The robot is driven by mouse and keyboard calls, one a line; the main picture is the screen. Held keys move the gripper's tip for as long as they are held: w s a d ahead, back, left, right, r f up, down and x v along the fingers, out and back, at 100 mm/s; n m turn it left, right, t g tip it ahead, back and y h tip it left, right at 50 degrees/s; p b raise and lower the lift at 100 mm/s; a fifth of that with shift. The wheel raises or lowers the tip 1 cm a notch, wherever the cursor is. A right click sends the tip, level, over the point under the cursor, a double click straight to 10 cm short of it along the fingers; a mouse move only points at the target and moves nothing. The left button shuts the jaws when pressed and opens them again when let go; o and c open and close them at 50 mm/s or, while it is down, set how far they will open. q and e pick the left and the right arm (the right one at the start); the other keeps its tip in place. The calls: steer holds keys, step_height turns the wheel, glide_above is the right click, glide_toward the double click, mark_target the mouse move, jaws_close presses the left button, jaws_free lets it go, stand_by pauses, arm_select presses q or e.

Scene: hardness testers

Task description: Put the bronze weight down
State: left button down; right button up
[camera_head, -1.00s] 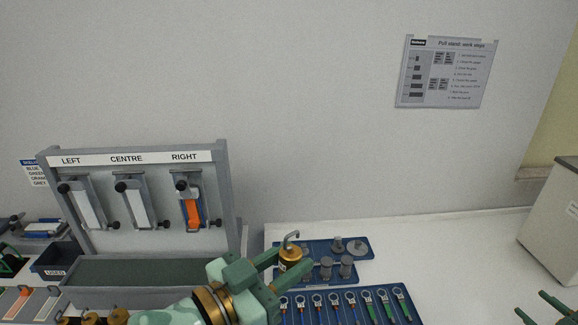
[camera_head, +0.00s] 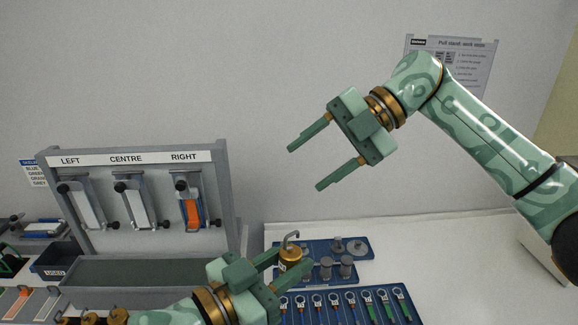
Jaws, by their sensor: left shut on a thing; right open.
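The bronze weight (camera_head: 290,257) is a small brass-coloured cylinder with a grey hook on top. It is upright at the left part of the blue weight tray (camera_head: 362,279). My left gripper (camera_head: 292,263) is shut on it, with a finger on each side. The fingers hide part of its lower body, and I cannot tell whether its base touches the tray. My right gripper (camera_head: 304,168) is open and empty, high in front of the wall and above the tray.
Several grey weights (camera_head: 346,266) stand on the tray close to the right of my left gripper. A blue tool tray (camera_head: 350,308) with ringed tools lies in front. The stand (camera_head: 226,190) with three clamps rises at left. The white bench (camera_head: 440,250) at right is clear.

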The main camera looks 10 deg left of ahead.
mark_target(285, 247)
arm_select(q)
steer(key=shift+s+a+r, duration=0.1)
steer(key=shift+s, duration=0.1)
arm_select(e)
steer(key=s+a+r+n+t+h, duration=0.1)
steer(key=s+a+r+t+h, duration=0.1)
steer(key=s+h, duration=0.3)
steer(key=s+a+r+t+h, duration=0.1)
steer(key=s+r+t+h, duration=0.1)
steer(key=s+h, duration=0.25)
steer(key=f, duration=1.2)
steer(key=shift+s+a+f, duration=0.15)
steer(key=shift+s+f, duration=0.05)
steer(key=shift+s, duration=0.1)
steer(key=shift+a, duration=0.1)
jaws_close()
arm_select(q)
steer(key=c, duration=1)
jaws_free()
